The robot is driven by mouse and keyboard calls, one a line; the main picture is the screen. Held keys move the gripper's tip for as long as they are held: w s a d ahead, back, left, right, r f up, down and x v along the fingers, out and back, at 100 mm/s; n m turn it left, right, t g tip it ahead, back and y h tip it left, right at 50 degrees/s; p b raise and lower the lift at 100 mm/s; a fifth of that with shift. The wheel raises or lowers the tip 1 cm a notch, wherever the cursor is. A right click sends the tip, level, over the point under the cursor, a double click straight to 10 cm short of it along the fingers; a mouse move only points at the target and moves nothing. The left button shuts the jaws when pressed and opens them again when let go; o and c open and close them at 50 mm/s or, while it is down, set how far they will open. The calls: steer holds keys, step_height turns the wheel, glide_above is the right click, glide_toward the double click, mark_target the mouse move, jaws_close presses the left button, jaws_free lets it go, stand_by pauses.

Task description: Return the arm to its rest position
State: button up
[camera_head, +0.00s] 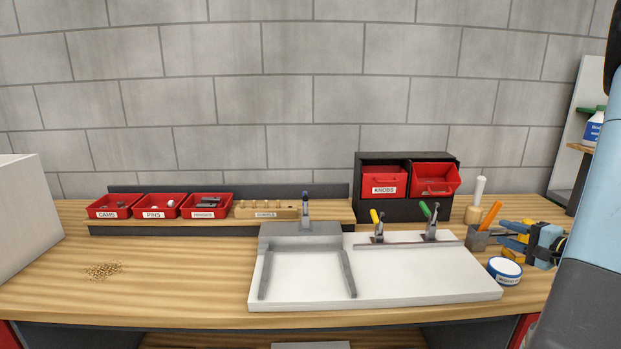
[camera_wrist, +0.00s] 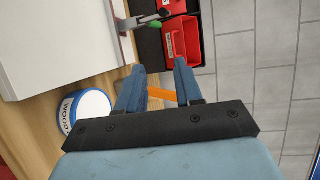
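My gripper (camera_head: 511,236) is at the right end of the bench in the head view, pointing left, beside the grey cup. In the wrist view its two blue fingers (camera_wrist: 160,68) stand apart with nothing held between them. An orange handle (camera_wrist: 162,95) shows in the gap, beyond the fingers; in the head view this orange handle (camera_head: 491,214) stands in the grey cup (camera_head: 478,238). My blue arm fills the right edge of the head view and hides that part of the bench.
A white board (camera_head: 420,278) with a grey frame and toggle clamps (camera_head: 430,222) lies left of my gripper. A round tin (camera_head: 505,271) stands close by, in front. Red bins (camera_head: 384,182) in a black rack stand behind. The left bench has free room beside small pellets (camera_head: 104,271).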

steer(key=s+a+r+n+g+y, duration=0.1)
steer(key=s+a+r+n+g, duration=0.15)
steer(key=a, duration=0.45)
steer(key=s+a+r+n+g+y, duration=0.1)
steer(key=s+a+r+n+g, duration=0.2)
steer(key=a, duration=0.5)
steer(key=s+a+r+n+g+y, duration=0.1)
steer(key=s+a+n+g, duration=0.1)
steer(key=a+g, duration=0.35)
steer(key=s+a+r+n+t+h, duration=0.1)
steer(key=s+a+r+n+h, duration=0.1)
steer(key=s+h, duration=0.3)
steer(key=s+a+r+n+h, duration=0.3)
steer(key=s+r+n+h, duration=0.1)
steer(key=s, duration=0.4)
steer(key=shift+s+r+t+h, duration=0.2)
steer(key=shift+s+t+h, duration=0.1)
steer(key=shift+t+h, duration=0.15)
steer(key=shift+o, duration=0.7)
steer(key=shift+s+a, duration=0.1)
